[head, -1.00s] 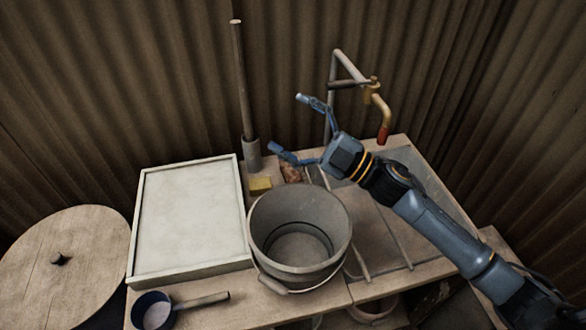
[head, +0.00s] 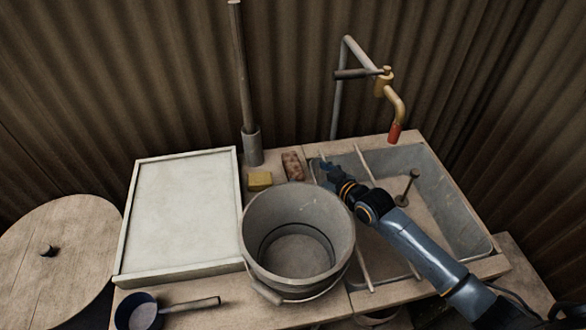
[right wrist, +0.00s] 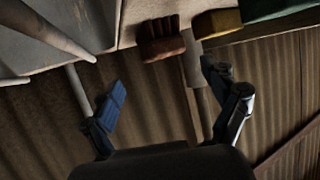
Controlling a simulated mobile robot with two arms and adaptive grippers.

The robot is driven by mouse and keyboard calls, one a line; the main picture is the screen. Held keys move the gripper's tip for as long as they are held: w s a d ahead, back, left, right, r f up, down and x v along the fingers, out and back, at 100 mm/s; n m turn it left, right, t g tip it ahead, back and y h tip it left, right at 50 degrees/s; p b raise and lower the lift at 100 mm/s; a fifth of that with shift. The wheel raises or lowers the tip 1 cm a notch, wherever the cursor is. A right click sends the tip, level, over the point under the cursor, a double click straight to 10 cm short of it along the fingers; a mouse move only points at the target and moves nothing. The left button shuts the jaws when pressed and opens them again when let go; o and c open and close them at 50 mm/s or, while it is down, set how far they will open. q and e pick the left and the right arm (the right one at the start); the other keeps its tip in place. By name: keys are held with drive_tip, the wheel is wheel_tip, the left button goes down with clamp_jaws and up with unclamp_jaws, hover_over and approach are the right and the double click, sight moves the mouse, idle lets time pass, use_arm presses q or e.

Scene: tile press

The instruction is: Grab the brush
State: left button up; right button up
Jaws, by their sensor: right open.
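The brush (head: 293,166) is a small reddish-brown block lying on the wooden bench behind the bucket, right of the yellow sponge. In the right wrist view the brush (right wrist: 160,42) lies beyond the gap between my fingers. My right gripper (head: 325,168) is just right of the brush in the head view, seen small and foreshortened. The right wrist view shows my right gripper (right wrist: 164,79) open and empty, its two blue fingers spread apart. The brush is apart from the fingers. My left gripper is not in view.
A grey bucket (head: 256,235) stands in front of the brush. The yellow sponge (head: 259,180) lies beside it, near an upright pole (head: 243,80). A sink (head: 440,195) with a tap (head: 395,105) is on the right. A white framed tray (head: 180,215) is on the left.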

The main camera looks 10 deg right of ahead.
sight(294, 165)
drive_tip(key=shift+r+x, duration=0.15)
drive_tip(key=shift+x, duration=1.55)
drive_tip(key=shift+r+x, duration=0.2)
drive_tip(key=shift+x, duration=1.45)
drive_tip(key=shift+w, duration=0.1)
drive_tip(key=shift+c, duration=0.4)
drive_tip(key=c, duration=1.6)
